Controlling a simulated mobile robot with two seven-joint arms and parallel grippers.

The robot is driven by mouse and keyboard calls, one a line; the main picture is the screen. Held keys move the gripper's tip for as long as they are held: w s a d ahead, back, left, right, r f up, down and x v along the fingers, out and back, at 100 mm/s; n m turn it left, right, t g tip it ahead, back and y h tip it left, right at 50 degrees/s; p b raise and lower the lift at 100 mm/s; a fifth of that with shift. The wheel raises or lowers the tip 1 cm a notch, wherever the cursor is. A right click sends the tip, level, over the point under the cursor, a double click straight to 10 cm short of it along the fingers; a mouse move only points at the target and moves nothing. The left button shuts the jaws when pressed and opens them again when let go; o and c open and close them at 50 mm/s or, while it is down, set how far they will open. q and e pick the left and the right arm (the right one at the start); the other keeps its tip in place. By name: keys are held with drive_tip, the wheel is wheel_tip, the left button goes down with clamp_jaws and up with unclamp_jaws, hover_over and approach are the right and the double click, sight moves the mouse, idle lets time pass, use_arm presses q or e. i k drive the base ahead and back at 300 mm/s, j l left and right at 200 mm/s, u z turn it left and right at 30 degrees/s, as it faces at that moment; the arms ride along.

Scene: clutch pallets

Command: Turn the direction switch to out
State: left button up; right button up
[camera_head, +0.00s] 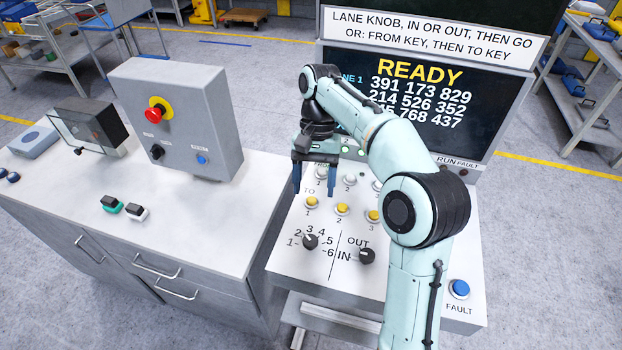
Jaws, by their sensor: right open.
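The direction switch (367,256) is a black knob on the white control panel, with OUT printed above it and IN at its left. Its pointer is too small for me to tell which label it faces. My right gripper (313,180) is open and empty, with its dark blue fingers pointing down over the left part of the panel's button rows. It is above and left of the direction switch, apart from it. My left gripper is not in view.
The lane knob (310,241), numbered 1 to 6, sits left of the switch. Yellow buttons (342,209) stand behind both. A blue fault button (459,289) is at the right. A screen (420,95) reads READY. A grey box with a red stop button (154,114) stands on the left cabinet.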

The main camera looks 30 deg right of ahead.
sight(367, 255)
drive_tip(key=k+j, duration=0.8)
drive_tip(key=j, duration=0.1)
